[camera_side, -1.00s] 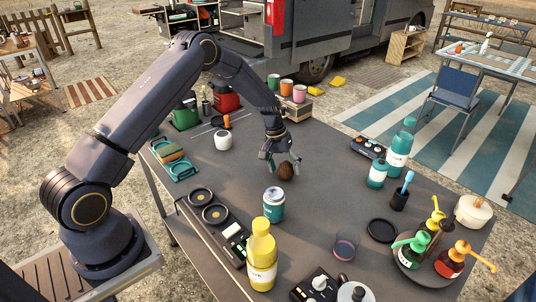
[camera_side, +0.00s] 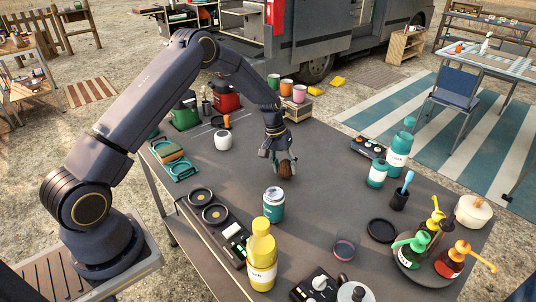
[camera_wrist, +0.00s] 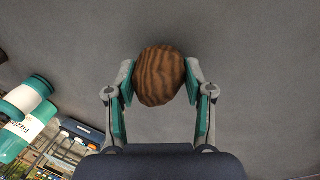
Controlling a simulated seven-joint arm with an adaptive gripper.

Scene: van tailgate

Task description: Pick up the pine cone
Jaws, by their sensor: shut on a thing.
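The pine cone (camera_side: 285,169) is a brown, rounded, ridged thing near the middle of the dark table. In the wrist view the pine cone (camera_wrist: 160,75) sits between the two teal-padded fingers of my gripper (camera_wrist: 165,88), with a pad against each side. In the side view my gripper (camera_side: 284,164) points down and is shut on the pine cone, covering part of it. The pine cone is at or very near the table top; I cannot tell whether it touches.
A teal-and-white can (camera_side: 274,204) stands just in front of my gripper on the table (camera_side: 325,185). Teal bottles (camera_side: 398,156) stand to the right, a yellow bottle (camera_side: 262,255) at the front. The table around the pine cone is clear.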

